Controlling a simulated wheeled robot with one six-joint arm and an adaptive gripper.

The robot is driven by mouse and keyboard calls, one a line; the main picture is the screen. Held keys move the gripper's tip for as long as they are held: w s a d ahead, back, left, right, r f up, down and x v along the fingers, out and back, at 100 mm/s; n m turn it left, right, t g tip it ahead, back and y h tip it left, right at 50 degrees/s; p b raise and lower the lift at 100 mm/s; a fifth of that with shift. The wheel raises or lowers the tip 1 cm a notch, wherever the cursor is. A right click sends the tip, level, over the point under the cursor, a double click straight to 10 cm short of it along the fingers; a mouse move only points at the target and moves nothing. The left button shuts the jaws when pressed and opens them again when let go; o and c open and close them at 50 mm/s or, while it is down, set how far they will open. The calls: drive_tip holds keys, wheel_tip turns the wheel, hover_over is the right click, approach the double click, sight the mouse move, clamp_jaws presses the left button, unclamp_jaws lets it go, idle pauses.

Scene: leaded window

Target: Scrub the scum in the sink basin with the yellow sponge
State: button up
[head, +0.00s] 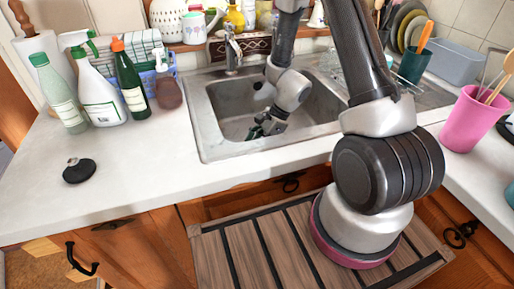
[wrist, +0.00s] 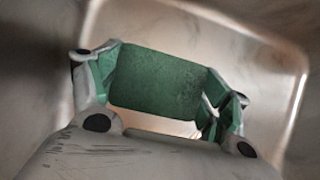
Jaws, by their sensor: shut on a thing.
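My gripper (head: 268,125) is down inside the metal sink basin (head: 229,92), near its floor. In the wrist view my gripper (wrist: 165,88) is shut on a block-shaped sponge (wrist: 155,80), with one finger at each end. The sponge's visible face is dark green; I see no clear yellow on it. The basin's wall and floor (wrist: 245,50) fill the background there, smooth and brownish grey. I cannot tell whether the sponge touches the basin. I cannot clearly make out scum; the arm and gripper hide part of the basin.
A faucet (head: 232,48) stands behind the basin. Several bottles, including a white spray bottle (head: 98,95), and a soap dispenser (head: 167,88) stand left of it. A black drain plug (head: 79,171) lies on the front left counter. A pink cup (head: 468,118) stands at right.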

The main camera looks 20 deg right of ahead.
drive_tip(key=shift+a+f, duration=0.1)
drive_tip(key=shift+a, duration=0.7)
drive_tip(key=shift+d, duration=0.55)
drive_tip(key=shift+w, duration=0.5)
drive_tip(key=shift+s, duration=1.1)
drive_tip(key=shift+w, duration=1.15)
drive_tip(key=shift+s, duration=1.1)
drive_tip(key=shift+w, duration=0.55)
drive_tip(key=shift+r, duration=4.35)
